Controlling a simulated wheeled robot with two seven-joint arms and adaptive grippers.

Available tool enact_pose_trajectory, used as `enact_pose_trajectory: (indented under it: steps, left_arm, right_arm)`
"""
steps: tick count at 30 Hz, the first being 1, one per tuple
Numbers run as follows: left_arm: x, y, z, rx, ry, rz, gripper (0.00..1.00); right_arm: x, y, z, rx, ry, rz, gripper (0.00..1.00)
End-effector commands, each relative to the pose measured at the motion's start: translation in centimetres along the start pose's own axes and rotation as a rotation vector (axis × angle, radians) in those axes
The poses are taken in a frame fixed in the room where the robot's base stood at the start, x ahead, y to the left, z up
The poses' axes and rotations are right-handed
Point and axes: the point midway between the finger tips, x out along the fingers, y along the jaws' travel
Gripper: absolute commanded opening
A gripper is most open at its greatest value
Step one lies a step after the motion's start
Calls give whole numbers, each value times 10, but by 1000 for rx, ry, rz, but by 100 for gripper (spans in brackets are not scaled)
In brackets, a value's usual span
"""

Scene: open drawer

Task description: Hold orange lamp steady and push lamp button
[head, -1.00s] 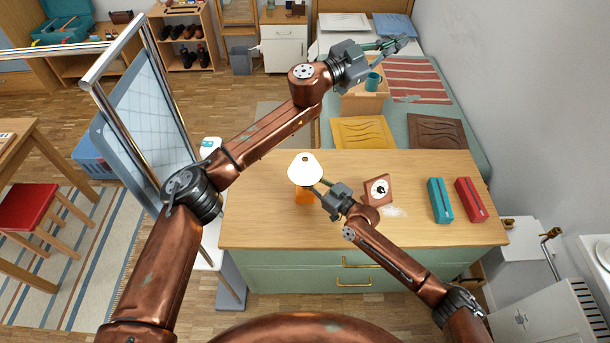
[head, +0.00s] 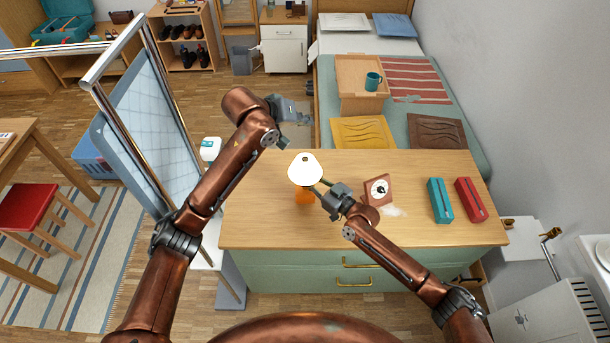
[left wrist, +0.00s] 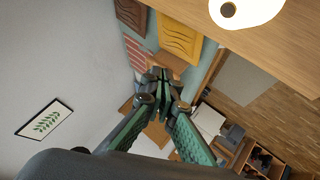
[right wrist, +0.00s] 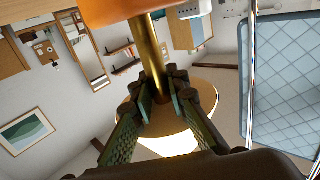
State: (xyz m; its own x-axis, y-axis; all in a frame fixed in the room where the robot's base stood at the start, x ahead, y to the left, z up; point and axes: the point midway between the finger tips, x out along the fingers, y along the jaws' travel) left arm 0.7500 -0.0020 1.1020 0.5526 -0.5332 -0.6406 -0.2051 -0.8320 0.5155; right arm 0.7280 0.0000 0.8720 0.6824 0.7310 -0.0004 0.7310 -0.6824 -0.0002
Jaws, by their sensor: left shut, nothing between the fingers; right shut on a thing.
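The lamp has a white shade (head: 305,172) with a small dark button (head: 305,158) on top. Its orange base (head: 304,197) stands upright on the dresser top, partly hidden by the shade. My right gripper (head: 317,187) is shut on the lamp's brass stem (right wrist: 152,50), just under the shade. My left gripper (left wrist: 163,78) is shut and empty. In the left wrist view the shade (left wrist: 245,8) and button show at the top right.
A metal-framed panel (head: 150,125) stands to the left. A bed with a tray (head: 362,70) and mug (head: 373,81) lies behind.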

Motion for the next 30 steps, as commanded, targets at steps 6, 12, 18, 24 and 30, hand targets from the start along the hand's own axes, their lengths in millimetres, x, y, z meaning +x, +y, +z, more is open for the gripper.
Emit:
enact_pose_trajectory:
  steps: [6, 12, 18, 24, 30]
  left_arm:
    - [-8, -10, 28, 2, -91, -10, 0]
    - [1, -18, 39, 1, -98, -11, 0]
    - [20, -33, 55, 0, -98, -11, 0]
    - [36, -45, 69, 1, -97, -10, 0]
    - [45, -53, 77, 2, -95, -10, 0]
  right_arm:
    - [0, 0, 0, 0, 0, 0, 0]
    - [0, 0, 0, 0, 0, 0, 0]
    - [0, 0, 0, 0, 0, 0, 0]
    - [0, 0, 0, 0, 0, 0, 0]
    - [0, 0, 0, 0, 0, 0, 0]
